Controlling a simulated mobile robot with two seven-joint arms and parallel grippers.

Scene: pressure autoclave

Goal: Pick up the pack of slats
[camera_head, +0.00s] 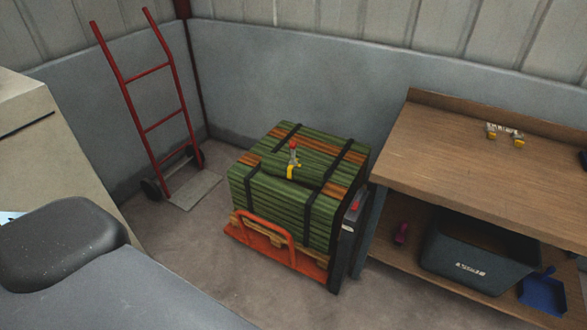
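The pack of slats (250,185) stands left of the workbench in the camera_head view. It is a block of green and brown wooden slats bound with black straps. It sits on a wooden pallet (298,258) over an orange base with a raised bar (264,224) at the front. A small tool-like thing (291,170) in yellow, grey and red is on top of the pack; I cannot tell exactly what it is. Neither of my grippers is in view.
A red hand truck (152,126) leans by the back corner. A wooden workbench (460,165) at right has a small yellow-and-white item (505,133) on top and a dark bin (475,262) and blue dustpan (543,292) below. Floor in front of the pack is clear.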

